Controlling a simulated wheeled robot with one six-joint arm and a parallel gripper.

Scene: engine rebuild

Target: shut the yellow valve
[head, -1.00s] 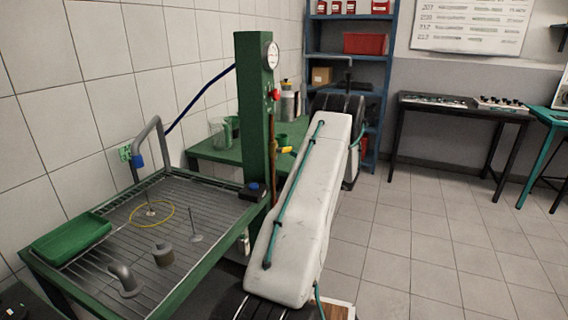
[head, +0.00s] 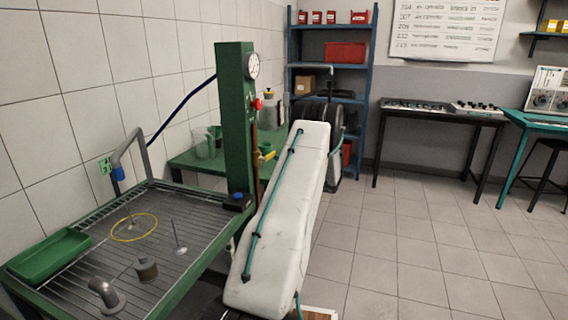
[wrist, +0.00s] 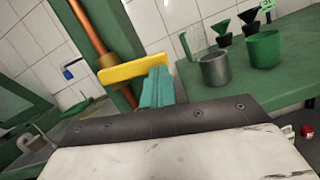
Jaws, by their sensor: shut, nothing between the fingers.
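The yellow valve (wrist: 132,72) has a flat lever on a copper pipe (wrist: 90,28). In the wrist view the lever lies crosswise to the pipe. The teal fingers of my gripper (wrist: 157,86) are shut with nothing between them. They overlap the lever's right part in the picture; I cannot tell whether they touch it. In the head view the yellow valve (head: 268,156) shows small beside the green column (head: 235,130), just left of my white arm. My fingers are hidden there behind my arm.
The green wash table (head: 185,300) with a grate stands at left, holding a green tray (head: 48,254) and loose parts. A green bench (wrist: 285,85) with a grey cup (wrist: 214,69) and a green cup (wrist: 263,49) lies behind the valve.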

